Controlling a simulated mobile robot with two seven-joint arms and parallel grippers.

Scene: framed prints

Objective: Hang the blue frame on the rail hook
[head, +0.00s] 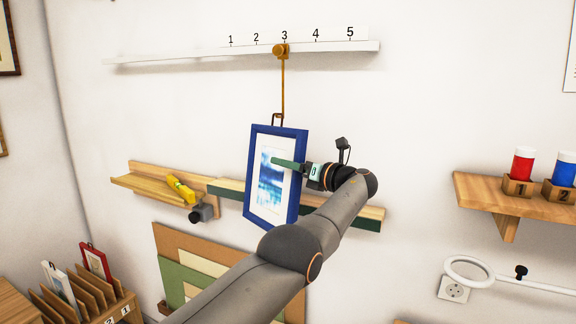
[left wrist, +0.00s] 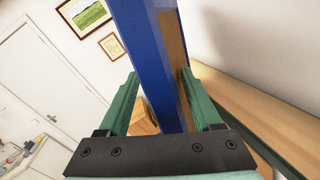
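The blue frame (head: 254,150), with a blue abstract print, stands nearly upright before the wall. My left gripper (head: 288,164) is shut on its right side. One green finger crosses the print; in the left wrist view (left wrist: 160,75) the fingers lie on both faces of the frame (left wrist: 140,40). The rail (head: 210,52) runs along the wall with numbers 1 to 5. A brass rail hook (head: 283,85) hangs from it under number 3. The frame's dark hanger loop (head: 277,119) is at the hook's lower end; I cannot tell whether it is caught. My right gripper is not in view.
A green-edged wooden ledge (head: 350,212) lies behind the frame. A rack (head: 90,295) with red and white frames is lower left. A right shelf (head: 505,193) carries red and blue containers. Wall beside the hook is clear.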

